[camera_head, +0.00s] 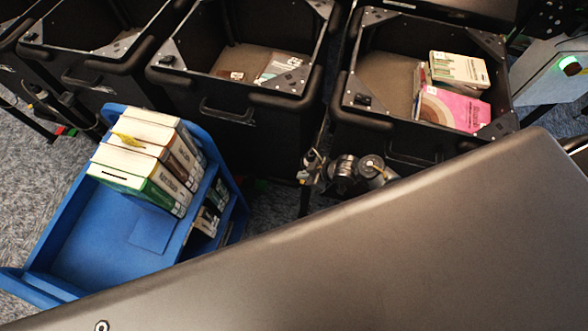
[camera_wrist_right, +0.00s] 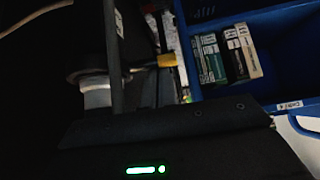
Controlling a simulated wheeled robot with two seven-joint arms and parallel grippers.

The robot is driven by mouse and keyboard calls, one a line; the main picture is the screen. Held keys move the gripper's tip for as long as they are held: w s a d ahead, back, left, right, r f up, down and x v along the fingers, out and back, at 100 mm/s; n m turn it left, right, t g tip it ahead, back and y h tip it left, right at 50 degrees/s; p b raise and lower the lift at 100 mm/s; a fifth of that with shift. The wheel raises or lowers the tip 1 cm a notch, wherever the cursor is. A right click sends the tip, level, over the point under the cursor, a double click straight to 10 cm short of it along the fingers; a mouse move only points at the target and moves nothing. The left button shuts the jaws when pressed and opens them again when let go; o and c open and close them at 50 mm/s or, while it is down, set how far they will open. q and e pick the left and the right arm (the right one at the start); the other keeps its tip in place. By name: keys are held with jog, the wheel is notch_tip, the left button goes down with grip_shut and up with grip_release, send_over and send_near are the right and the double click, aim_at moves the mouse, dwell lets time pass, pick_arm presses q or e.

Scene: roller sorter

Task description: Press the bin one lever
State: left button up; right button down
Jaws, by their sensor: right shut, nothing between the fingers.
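The bin levers are small mechanisms between the black bins. One metallic fitting with a yellow tip (camera_head: 345,174) is low between the middle and right bins in the head view; another fitting (camera_head: 42,98) is at the far left. I cannot read which is bin one's lever. In the right wrist view, a grey cylinder (camera_wrist_right: 97,93) and a yellow tip (camera_wrist_right: 166,60) show close by. My right gripper (camera_wrist_right: 113,60) appears as a dark upright shape beside them, shut and empty. Contact with a lever cannot be told. My left gripper is not in view.
A blue cart (camera_head: 100,235) holds several books (camera_head: 150,160). Black bins stand behind: the middle bin (camera_head: 225,125) and the right bin (camera_head: 390,150) contain books. A large grey-brown surface (camera_head: 380,250) covers the lower right. A green-lit panel (camera_head: 555,72) is at the right.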

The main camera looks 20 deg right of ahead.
jog(key=shift+s+d+n+g+y, duration=0.3)
jog(key=shift+s+d+n+g, duration=0.15)
jog(key=shift+d+n, duration=0.3)
jog(key=shift+s+d+n+g+y, duration=0.35)
jog(key=shift+d+n, duration=0.2)
jog(key=shift+d, duration=0.35)
jog(key=shift+s+d, duration=0.1)
jog(key=shift+d, duration=0.2)
jog(key=d+r+p, duration=0.6)
jog(key=r, duration=0.1)
jog(key=shift+s+d+r, duration=0.15)
jog(key=shift+s+d, duration=0.1)
jog(key=shift+s, duration=0.1)
